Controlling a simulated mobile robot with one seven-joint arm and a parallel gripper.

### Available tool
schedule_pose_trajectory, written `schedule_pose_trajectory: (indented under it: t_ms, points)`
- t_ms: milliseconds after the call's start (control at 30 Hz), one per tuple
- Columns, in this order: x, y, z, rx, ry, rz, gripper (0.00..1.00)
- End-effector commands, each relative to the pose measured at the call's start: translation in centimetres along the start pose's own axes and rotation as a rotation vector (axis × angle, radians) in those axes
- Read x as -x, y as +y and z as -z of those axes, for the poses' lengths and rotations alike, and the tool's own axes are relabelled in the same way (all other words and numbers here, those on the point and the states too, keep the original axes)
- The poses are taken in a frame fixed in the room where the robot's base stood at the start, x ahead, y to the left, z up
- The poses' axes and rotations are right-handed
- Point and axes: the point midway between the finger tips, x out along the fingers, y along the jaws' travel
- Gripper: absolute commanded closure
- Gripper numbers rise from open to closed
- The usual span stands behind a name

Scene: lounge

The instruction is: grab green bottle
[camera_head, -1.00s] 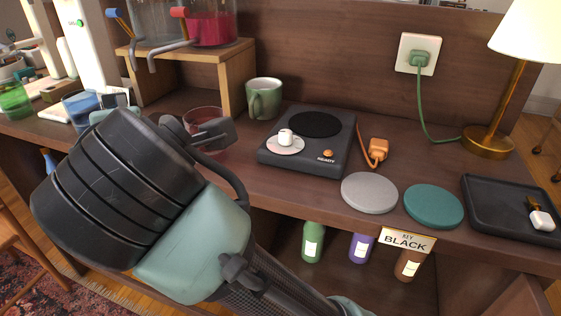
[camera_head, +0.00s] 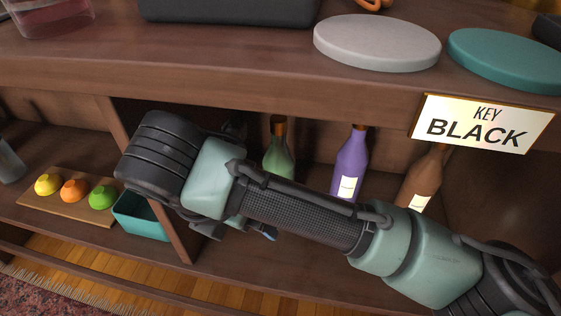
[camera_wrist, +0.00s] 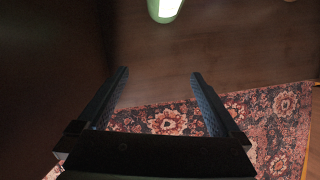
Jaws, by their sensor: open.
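The green bottle (camera_head: 279,152) stands upright on the lower shelf of the cabinet, with a brown top. My arm hides its lower part in the head view. In the wrist view part of the green bottle (camera_wrist: 163,10) shows at the top edge, with its white label, beyond the fingertips. My gripper (camera_wrist: 158,72) is open, with nothing between its two fingers. In the head view my arm lies across the front of the lower shelf and my gripper is mostly hidden behind it.
A purple bottle (camera_head: 350,163) and a brown bottle (camera_head: 421,181) stand right of the green one. A vertical divider (camera_head: 150,165) bounds the compartment at left. A "KEY BLACK" sign (camera_head: 481,124) hangs on the counter edge. A teal bin (camera_head: 140,218) and a board with small bowls (camera_head: 72,190) are left.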

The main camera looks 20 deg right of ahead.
Motion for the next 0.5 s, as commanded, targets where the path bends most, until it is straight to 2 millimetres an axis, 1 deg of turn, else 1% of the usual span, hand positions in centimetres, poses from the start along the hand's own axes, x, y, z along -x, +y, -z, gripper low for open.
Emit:
schedule_pose_trajectory:
  t_ms: [67,200,300,400,500]
  points:
    - [-0.8,-0.1,-0.8,-0.004,-0.002,0.002,0.00]
    - [-1.9,0.0,-3.2,-0.006,-0.003,0.002,0.00]
    - [-2.5,0.0,-4.8,-0.006,-0.003,0.000,0.00]
    - [-2.7,0.0,-5.8,-0.003,-0.002,-0.001,0.00]
    - [-2.7,0.0,-6.3,-0.002,0.000,-0.002,0.00]
